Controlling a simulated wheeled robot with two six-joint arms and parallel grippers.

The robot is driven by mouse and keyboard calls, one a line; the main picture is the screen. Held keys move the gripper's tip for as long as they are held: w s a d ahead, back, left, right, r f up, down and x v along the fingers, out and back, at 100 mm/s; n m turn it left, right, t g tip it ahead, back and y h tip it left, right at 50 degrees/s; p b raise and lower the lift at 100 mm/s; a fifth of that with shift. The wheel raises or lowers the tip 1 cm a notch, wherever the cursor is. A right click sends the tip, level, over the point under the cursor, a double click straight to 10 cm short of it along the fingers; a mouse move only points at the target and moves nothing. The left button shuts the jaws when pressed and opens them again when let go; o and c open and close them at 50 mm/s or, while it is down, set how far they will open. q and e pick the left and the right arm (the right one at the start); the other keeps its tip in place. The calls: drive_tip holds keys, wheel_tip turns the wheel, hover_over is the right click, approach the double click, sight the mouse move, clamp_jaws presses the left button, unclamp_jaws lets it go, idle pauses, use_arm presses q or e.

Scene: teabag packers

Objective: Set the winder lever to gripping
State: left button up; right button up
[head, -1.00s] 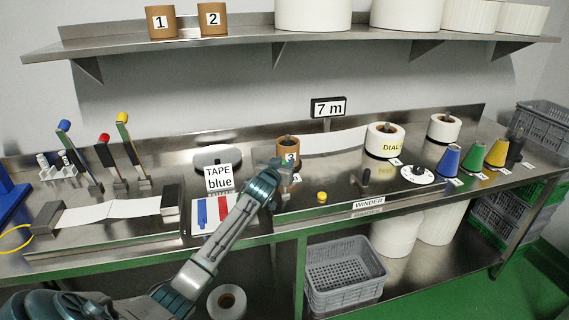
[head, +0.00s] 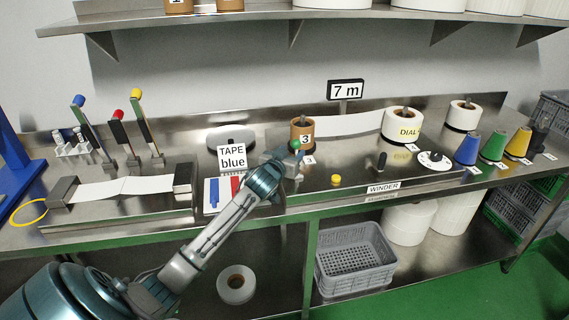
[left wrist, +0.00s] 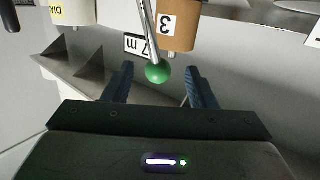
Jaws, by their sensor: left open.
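A metal rod with a green ball knob, seemingly the winder lever, shows in the left wrist view (left wrist: 157,71). The green knob also shows in the head view (head: 296,145), just in front of the brown core marked 3 (head: 302,128). My left gripper (left wrist: 160,78) is open, with one dark finger on each side of the knob and gaps visible. In the head view my left gripper (head: 284,160) is at the winder's left end and hides the lever's lower part. The lever's setting cannot be read. My right gripper is not in view.
A white strip runs from core 3 to a roll (head: 403,122) marked DIAL. A yellow button (head: 336,179), a short black lever (head: 382,162) and a white dial (head: 434,160) stand on the winder.

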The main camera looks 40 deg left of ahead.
use_arm(q)
drive_tip(key=shift+b+v, duration=0.5)
drive_tip(key=shift+v, duration=1.8)
